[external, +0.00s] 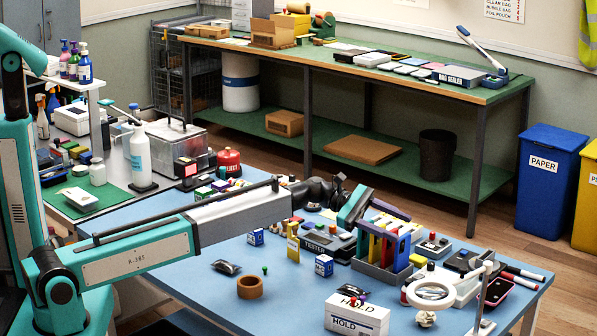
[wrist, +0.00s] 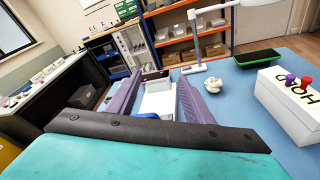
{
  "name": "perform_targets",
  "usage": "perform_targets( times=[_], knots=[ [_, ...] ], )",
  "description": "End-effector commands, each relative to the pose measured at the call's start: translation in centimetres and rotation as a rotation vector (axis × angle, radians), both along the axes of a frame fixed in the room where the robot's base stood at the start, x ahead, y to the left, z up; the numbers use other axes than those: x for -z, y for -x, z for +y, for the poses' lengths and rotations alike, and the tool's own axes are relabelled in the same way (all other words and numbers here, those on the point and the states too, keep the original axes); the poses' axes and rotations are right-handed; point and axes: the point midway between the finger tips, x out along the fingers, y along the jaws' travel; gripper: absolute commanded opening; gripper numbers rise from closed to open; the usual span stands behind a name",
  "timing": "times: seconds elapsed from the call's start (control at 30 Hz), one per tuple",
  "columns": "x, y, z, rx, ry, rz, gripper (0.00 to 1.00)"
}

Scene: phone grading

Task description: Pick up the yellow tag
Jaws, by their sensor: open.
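In the external view, an upright yellow strip (external: 372,246) stands beside red and blue ones in a grey rack (external: 372,272). A small yellow piece (external: 431,266) sits to the right of the rack. I cannot tell for sure which of these is the yellow tag. My gripper (external: 404,222) is above and just behind the rack, partly hidden by its own teal body. In the wrist view, my gripper (wrist: 160,80) has its two purple fingers apart. A white boxy object (wrist: 158,103) shows between them, apparently beyond them. No yellow tag is clear in the wrist view.
The HOLD box (external: 357,318) with pegs on top, a magnifier lamp (external: 432,292) and a crumpled white ball (external: 425,319) stand near the front right. A yellow upright item (external: 293,243) stands left of the rack. The table's left front is mostly clear.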

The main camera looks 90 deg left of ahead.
Motion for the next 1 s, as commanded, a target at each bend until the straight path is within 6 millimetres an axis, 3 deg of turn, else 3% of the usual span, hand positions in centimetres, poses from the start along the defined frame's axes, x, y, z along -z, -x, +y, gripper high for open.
perform_targets(
  times=[0.03, 0.1, 0.5, 0.7, 1.0],
  knots=[
    [-0.1, 1.3, 2.0, -0.003, 0.029, 0.015, 0.47],
    [0.2, 3.1, 4.1, 0.001, 0.068, 0.033, 0.47],
    [1.2, 14.8, 14.8, 0.023, 0.300, 0.086, 0.47],
    [1.3, 20.3, 18.4, 0.036, 0.395, 0.088, 0.47],
    [1.4, 25.6, 21.3, 0.055, 0.476, 0.081, 0.47]
  ],
)
